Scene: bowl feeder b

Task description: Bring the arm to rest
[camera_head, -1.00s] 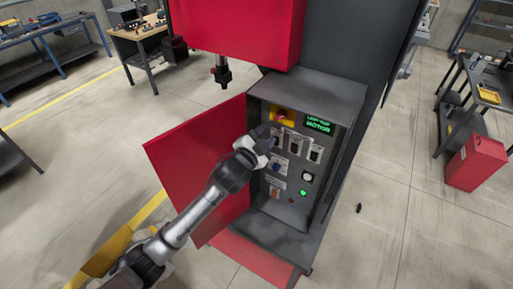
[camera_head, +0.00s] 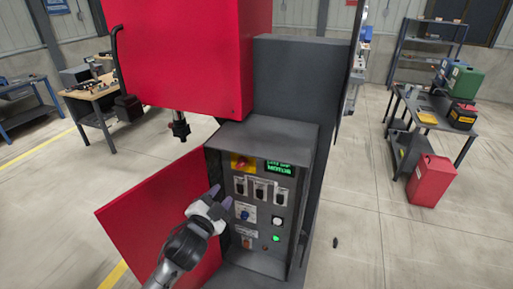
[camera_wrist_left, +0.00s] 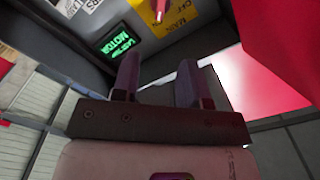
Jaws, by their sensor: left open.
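My left gripper (camera_head: 213,196) is open and empty, in front of the left side of the control panel (camera_head: 262,204). Its two dark fingers (camera_wrist_left: 157,82) stand apart in the left wrist view with nothing between them. The panel sits in a dark grey box and carries a red knob on a yellow plate (camera_head: 243,162), several switches, buttons and a lit green lamp (camera_head: 276,239). A small green-lettered display (camera_head: 279,168) is at its top right; it also shows in the left wrist view (camera_wrist_left: 118,40). My right gripper is not in view.
The red box door (camera_head: 150,222) stands open to the left, beside my left arm. A red machine housing (camera_head: 190,55) hangs above. A workbench (camera_head: 98,93) is at the left, a shelf table (camera_head: 432,120) and red can (camera_head: 431,181) at the right.

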